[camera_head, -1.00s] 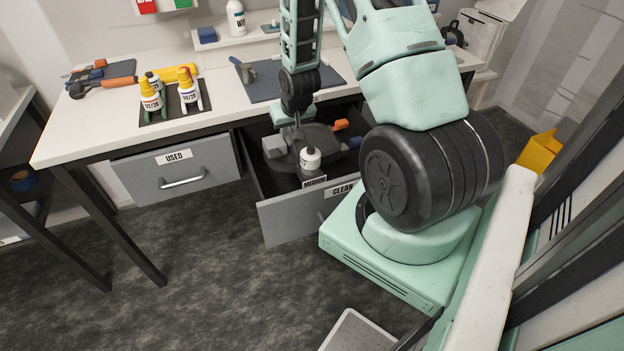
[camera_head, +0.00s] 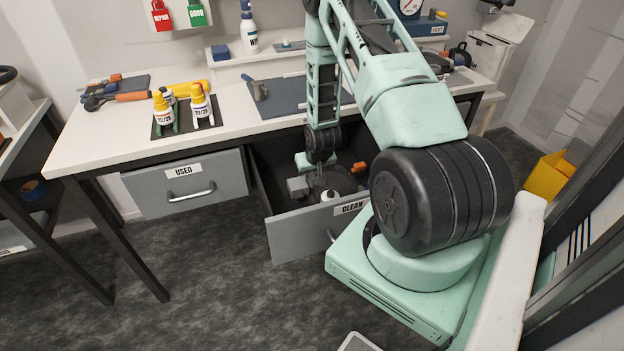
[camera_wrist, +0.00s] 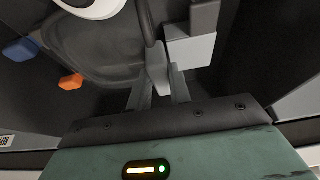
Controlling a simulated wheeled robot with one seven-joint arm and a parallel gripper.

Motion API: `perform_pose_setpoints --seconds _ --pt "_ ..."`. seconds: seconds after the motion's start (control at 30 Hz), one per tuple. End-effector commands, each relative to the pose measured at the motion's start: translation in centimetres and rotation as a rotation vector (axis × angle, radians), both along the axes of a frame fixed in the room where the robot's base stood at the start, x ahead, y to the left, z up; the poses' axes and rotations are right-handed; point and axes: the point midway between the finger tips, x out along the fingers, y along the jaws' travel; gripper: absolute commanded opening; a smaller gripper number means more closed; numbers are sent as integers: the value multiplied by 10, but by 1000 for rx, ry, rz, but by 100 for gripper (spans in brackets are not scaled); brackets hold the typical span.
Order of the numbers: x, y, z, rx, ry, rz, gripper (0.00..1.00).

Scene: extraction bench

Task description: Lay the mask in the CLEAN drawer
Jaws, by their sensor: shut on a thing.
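The mask (camera_head: 342,178) is a dark grey facepiece with a white round part (camera_head: 330,196) and a light grey block (camera_head: 297,187). It is inside the open CLEAN drawer (camera_head: 295,236), low behind the front panel, which hides its lower part. I cannot tell whether it touches the drawer floor. My gripper (camera_head: 320,184) points down into the drawer, shut on the mask. In the wrist view, my gripper (camera_wrist: 160,88) pinches a grey piece of the mask beside the light grey block (camera_wrist: 190,50); the dark facepiece (camera_wrist: 95,50) lies left.
Orange (camera_wrist: 70,83) and blue (camera_wrist: 20,49) pieces show near the mask; I cannot tell if they belong to it. The USED drawer (camera_head: 150,190) is shut at left. The bench top (camera_head: 235,115) overhangs behind my gripper. Yellow-capped bottles (camera_head: 201,105) stand on it.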

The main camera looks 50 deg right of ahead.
Motion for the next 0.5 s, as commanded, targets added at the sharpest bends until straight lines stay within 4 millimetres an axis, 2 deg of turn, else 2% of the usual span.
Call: perform_pose_setpoints --seconds 0.2,0.5 --pt "0 0 -24 1 1 0 0" --pt "0 0 -27 -1 0 0 0"
